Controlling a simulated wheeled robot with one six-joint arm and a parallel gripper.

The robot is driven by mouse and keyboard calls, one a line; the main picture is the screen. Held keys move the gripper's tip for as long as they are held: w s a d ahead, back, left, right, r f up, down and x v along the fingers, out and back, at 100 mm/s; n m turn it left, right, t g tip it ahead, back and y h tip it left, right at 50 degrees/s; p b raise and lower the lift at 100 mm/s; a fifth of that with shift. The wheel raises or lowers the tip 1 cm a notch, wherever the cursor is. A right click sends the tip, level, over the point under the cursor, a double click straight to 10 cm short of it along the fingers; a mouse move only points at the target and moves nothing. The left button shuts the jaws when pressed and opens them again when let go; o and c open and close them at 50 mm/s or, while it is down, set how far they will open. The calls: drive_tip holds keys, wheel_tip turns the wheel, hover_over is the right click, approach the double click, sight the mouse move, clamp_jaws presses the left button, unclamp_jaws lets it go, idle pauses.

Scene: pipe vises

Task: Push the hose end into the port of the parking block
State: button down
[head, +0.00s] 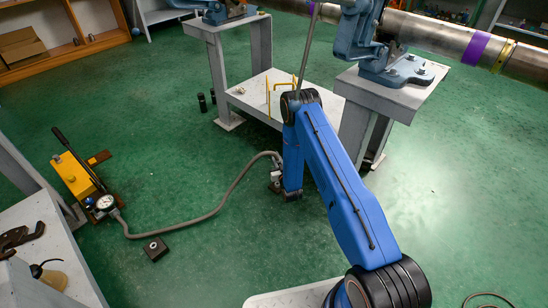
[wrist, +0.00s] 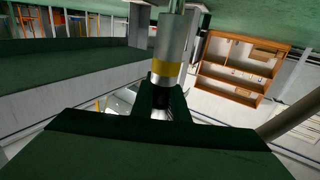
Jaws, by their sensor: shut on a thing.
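The hose end (wrist: 168,50) is a silver cylinder with a yellow band. In the wrist view it stands out from between the fingers of my gripper (wrist: 162,103), which is shut on it. In the head view my gripper (head: 277,178) hangs below my blue arm, with the grey hose (head: 205,217) running to it; the grip itself is small and partly hidden there. The parking block (head: 155,249) is a small dark block with a round light port on top. It sits on the green floor, left of and apart from my gripper. It is not recognisable in the wrist view.
A yellow hand pump (head: 76,175) with a gauge (head: 105,203) stands on the floor at left, joined to the hose. A grey bench (head: 45,245) is at lower left. A vise stand (head: 390,92) carrying a pipe (head: 440,38) is behind my arm. Floor between block and gripper is clear except for the hose.

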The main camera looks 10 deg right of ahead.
drive_tip(key=shift+f, duration=2.85)
drive_tip(key=shift+f, duration=1.65)
drive_tip(key=c, duration=1.6)
unclamp_jaws()
drive_tip(key=shift+c, duration=0.2)
drive_tip(key=shift+s, duration=0.1)
drive_tip(key=s+d, duration=0.1)
drive_tip(key=s, duration=1.6)
drive_tip(key=shift+d, duration=0.4)
drive_tip(key=shift+s, duration=0.1)
